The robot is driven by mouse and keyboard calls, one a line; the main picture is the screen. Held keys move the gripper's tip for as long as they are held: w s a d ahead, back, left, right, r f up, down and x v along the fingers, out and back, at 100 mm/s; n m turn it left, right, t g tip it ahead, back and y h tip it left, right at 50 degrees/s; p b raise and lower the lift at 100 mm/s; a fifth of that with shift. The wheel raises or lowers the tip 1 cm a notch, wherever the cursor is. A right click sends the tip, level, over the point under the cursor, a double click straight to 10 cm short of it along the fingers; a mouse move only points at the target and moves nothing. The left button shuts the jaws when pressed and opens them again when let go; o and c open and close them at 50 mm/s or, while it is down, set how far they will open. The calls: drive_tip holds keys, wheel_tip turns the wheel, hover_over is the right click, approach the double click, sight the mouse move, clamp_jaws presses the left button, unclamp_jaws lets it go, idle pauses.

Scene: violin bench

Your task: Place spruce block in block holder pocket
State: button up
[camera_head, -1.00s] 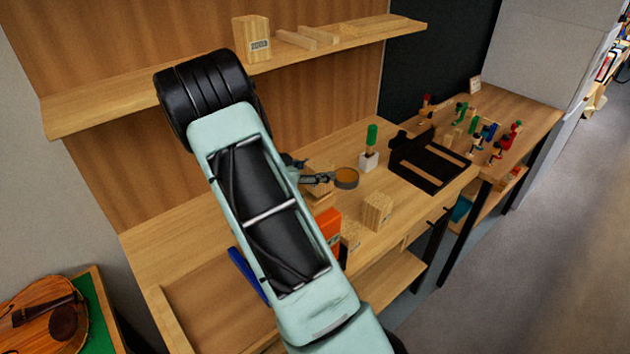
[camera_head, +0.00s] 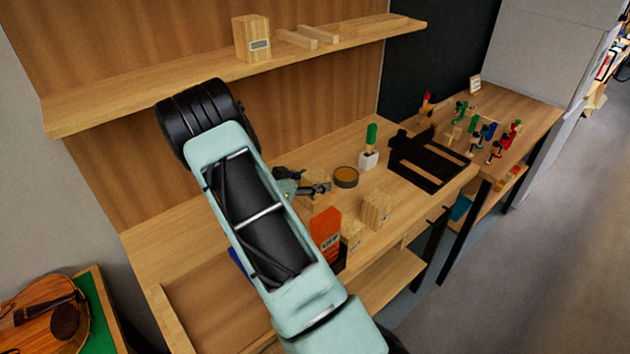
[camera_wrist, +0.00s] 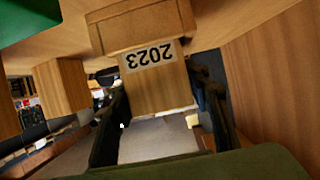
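The wooden block (camera_wrist: 158,88) with an upside-down "2023" label shows in the wrist view. Its far end meets a wider wooden piece (camera_wrist: 138,26), apparently the block holder; how deep it sits in the pocket I cannot tell. My gripper (camera_wrist: 158,105) has one dark finger on each side of the block, with a narrow gap showing at least on the right, so it looks open. In the head view my gripper (camera_head: 303,181) is over the bench, by a wooden block (camera_head: 316,200) that it and my arm partly hide.
An orange box (camera_head: 325,232), other wooden blocks (camera_head: 376,211) and a round tin (camera_head: 346,177) stand close by on the bench. A green-handled tool (camera_head: 371,140) and a dark mat (camera_head: 412,165) are farther right. A labelled block (camera_head: 252,40) stands on the shelf above.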

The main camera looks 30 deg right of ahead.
drive_tip(key=o, duration=0.4)
drive_tip(key=shift+c, duration=0.2)
drive_tip(key=shift+r, duration=0.1)
drive_tip(key=shift+a+r, duration=0.15)
drive_tip(key=v, duration=1.1)
drive_tip(key=shift+a+b, duration=0.35)
drive_tip(key=shift+r, duration=0.1)
